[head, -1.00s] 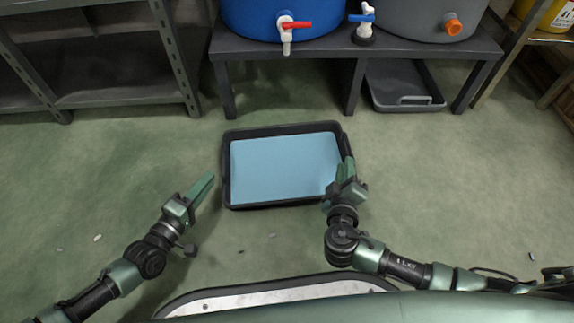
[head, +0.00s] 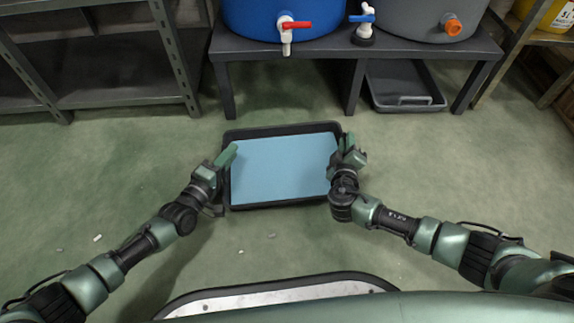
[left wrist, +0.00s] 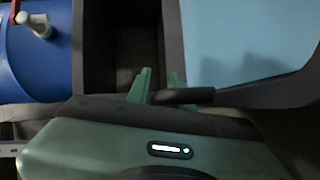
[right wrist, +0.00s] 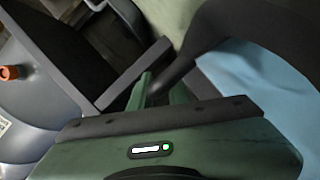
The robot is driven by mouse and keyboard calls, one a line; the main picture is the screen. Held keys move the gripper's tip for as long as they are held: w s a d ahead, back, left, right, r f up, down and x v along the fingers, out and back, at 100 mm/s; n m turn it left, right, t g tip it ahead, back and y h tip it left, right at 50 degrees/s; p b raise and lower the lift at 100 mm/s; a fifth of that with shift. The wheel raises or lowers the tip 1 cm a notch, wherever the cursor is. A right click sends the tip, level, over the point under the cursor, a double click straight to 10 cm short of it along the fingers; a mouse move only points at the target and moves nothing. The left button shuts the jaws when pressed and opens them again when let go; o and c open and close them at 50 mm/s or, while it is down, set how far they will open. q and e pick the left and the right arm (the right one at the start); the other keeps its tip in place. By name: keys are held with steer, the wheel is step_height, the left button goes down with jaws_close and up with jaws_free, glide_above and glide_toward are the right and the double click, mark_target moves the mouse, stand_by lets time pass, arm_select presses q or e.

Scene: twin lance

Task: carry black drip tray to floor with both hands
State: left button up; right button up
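The black drip tray (head: 285,203) lies flat and appears to rest on the green floor. It holds a light blue sheet or liquid (head: 285,165). My left gripper (head: 228,155) is at its left wall; in the left wrist view the fingers (left wrist: 159,82) stand apart beside a dark handle (left wrist: 188,96), which partly covers one finger. My right gripper (head: 350,145) is at the right wall; in the right wrist view its fingers (right wrist: 162,88) stand apart, with a dark handle (right wrist: 185,65) reaching between them. Firm contact is not visible on either side.
Behind the tray a low dark bench (head: 290,51) carries a blue barrel (head: 250,15) and a grey barrel (head: 420,15), both with taps. A second grey tray (head: 402,85) lies under the bench. A metal shelf (head: 110,95) stands at left. Floor around the tray is mostly clear.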

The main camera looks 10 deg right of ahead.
arm_select(q)
steer(key=c, duration=0.4)
arm_select(e)
jaws_close()
arm_select(q)
jaws_close()
arm_select(e)
steer(key=shift+r, duration=0.15)
stand_by(0.6)
